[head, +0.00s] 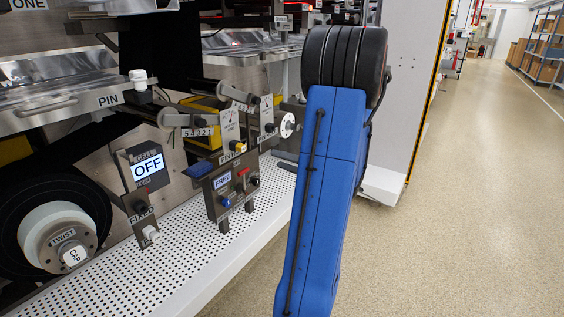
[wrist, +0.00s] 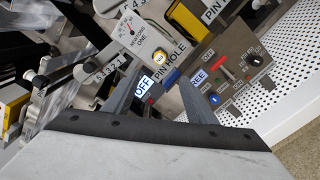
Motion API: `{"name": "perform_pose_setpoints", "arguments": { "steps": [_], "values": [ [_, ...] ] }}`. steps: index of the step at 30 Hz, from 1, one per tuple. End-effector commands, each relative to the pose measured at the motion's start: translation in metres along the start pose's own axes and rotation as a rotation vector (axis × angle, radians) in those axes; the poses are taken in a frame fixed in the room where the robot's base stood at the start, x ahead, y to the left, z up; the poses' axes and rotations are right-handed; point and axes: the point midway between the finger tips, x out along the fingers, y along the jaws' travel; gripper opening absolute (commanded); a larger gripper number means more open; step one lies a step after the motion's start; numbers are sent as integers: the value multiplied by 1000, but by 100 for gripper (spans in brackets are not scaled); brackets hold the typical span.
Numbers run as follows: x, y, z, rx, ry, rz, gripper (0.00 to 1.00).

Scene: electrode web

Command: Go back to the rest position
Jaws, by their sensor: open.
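My gripper (wrist: 161,84) shows in the wrist view with its two grey fingers apart and nothing between them. It points toward the control panel (wrist: 232,72) with the red lever and knobs; I cannot tell the exact distance. In the head view my blue arm stands raised at the centre and hides my gripper. The panel also shows there (head: 231,192), left of my arm, with a "FREE" display, a blue knob and a red lever.
A display reading "OFF" (head: 148,167) stands on a post left of the panel. A roll with a white core (head: 58,238) sits at the lower left. A white perforated shelf (head: 160,268) runs below. The floor aisle (head: 480,190) at right is clear.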

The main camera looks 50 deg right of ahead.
Motion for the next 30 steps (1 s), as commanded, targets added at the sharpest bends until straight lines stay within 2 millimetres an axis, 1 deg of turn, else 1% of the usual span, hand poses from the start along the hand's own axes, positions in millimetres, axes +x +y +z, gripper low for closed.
{"name": "perform_pose_setpoints", "arguments": {
  "steps": [14, 17, 20, 23, 24, 26, 27, 29, 30],
  "values": [
    [0, 0, 0, -1, 1, 0, 52],
    [5, 6, -7, -21, 23, 4, 52],
    [19, 23, -29, -94, 99, 15, 52],
    [37, 51, -68, -221, 223, 40, 52],
    [44, 63, -86, -283, 280, 54, 52],
    [51, 81, -114, -380, 366, 81, 52],
    [54, 92, -132, -447, 421, 100, 52],
    [57, 107, -158, -546, 502, 132, 52],
    [57, 117, -176, -613, 555, 157, 52]
  ]
}}
